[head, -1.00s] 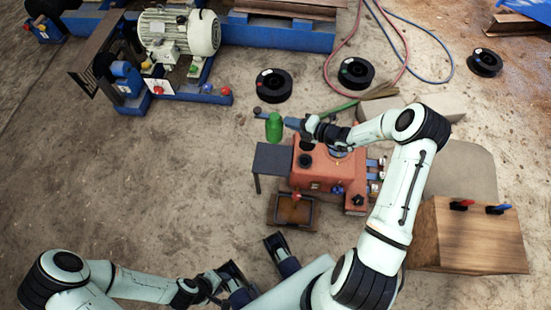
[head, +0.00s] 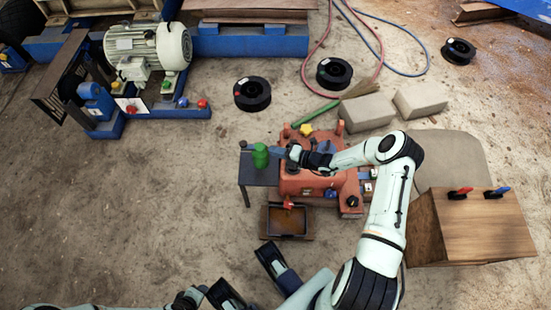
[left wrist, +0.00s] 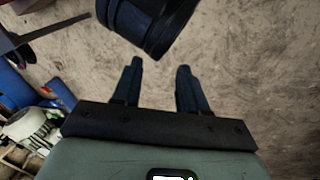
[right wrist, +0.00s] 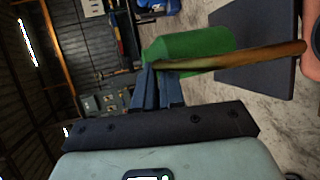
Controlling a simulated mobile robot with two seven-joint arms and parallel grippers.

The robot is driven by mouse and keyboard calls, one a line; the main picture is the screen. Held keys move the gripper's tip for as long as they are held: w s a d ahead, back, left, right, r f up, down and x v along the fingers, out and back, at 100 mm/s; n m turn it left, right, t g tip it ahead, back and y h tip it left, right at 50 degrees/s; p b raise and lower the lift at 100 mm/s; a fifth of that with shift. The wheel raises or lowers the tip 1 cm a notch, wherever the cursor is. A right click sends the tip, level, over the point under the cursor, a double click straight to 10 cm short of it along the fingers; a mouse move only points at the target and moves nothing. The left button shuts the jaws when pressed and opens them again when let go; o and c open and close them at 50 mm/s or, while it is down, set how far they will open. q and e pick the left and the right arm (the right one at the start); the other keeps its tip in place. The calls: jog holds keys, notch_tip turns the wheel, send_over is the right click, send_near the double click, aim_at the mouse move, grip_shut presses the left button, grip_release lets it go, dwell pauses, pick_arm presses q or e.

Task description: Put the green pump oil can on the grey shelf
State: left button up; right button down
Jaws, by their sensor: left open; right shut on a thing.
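The green pump oil can (head: 260,156) appears over the back part of the grey shelf (head: 262,177), left of the orange machine (head: 305,182). My right gripper (head: 279,152) is shut on the can from its right side. The right wrist view shows the can (right wrist: 195,43) at the fingertips, its far end overlapping the shelf's dark plate (right wrist: 262,48). I cannot tell whether the can touches the plate. A thin brown handle crosses in front of the can there. My left gripper (left wrist: 160,68) is open and empty, low and away from the shelf.
A small tray (head: 270,226) stands in front of the orange machine. A yellow knob (head: 306,130) rises behind it. A wooden box (head: 468,228) with red and blue handles is at the right. Black reels and hoses lie behind; the ground left of the shelf is clear.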

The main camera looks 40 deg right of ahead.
pick_arm(q)
jog(key=shift+w+a+f+t+b, duration=0.25)
jog(key=shift+w+a+f+b, duration=0.15)
jog(key=shift+w, duration=0.2)
jog(key=shift+w+a+f+t+b, duration=0.25)
jog(key=shift+w+f+b, duration=0.15)
jog(key=shift+w, duration=0.2)
pick_arm(e)
notch_tip(320, 180, down, 4)
jog(key=shift+f, duration=0.15)
jog(key=shift+f, duration=0.15)
jog(key=c, duration=1.2)
grip_release()
jog(key=shift+c, duration=0.2)
pick_arm(q)
jog(key=shift+w+a+f, duration=0.1)
jog(key=shift+w, duration=0.05)
